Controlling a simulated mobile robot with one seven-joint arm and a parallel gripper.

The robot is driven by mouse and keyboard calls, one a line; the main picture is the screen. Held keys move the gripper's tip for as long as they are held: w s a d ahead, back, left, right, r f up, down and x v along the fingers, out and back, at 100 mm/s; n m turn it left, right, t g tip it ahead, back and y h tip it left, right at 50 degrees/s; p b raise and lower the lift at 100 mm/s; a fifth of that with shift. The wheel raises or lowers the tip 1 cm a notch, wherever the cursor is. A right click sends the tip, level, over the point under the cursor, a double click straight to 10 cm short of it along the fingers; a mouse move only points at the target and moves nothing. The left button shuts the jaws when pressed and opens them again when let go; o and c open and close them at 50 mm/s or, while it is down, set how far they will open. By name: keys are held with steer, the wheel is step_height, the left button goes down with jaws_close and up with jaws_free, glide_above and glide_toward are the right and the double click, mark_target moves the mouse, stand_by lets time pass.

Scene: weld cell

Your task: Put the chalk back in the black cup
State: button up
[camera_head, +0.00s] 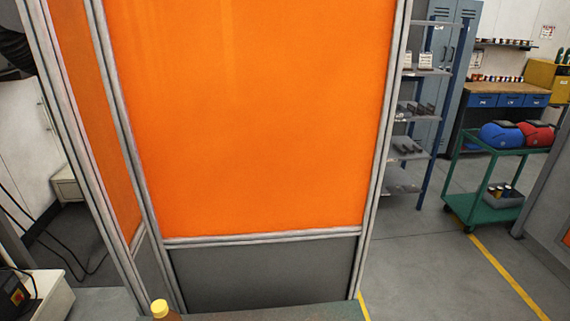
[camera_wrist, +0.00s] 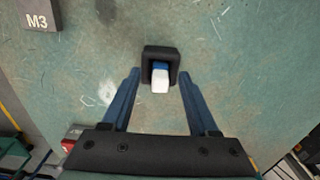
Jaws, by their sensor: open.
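In the wrist view a small square black cup (camera_wrist: 147,54) stands on the worn green tabletop (camera_wrist: 240,60), seen from above. A short white piece with a blue part (camera_wrist: 160,85), likely the chalk, shows in the cup's opening and reaches past its near rim. Whether it rests inside or stands above the cup is hard to tell. My gripper (camera_wrist: 160,78) is open. Its two blue fingers lie to either side of the white piece, with a gap on each side and nothing held. The head view shows neither the cup nor my gripper.
A grey block marked M3 (camera_wrist: 40,14) is on the table at upper left of the wrist view. A red item (camera_wrist: 70,139) shows partly behind my gripper. In the head view an orange screen (camera_head: 250,110) stands behind the table, and a yellow-capped bottle (camera_head: 160,308) is at the bottom edge.

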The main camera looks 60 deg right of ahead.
steer(key=shift+r, duration=0.1)
step_height(320, 180, up, 13)
stand_by(0.5)
stand_by(0.3)
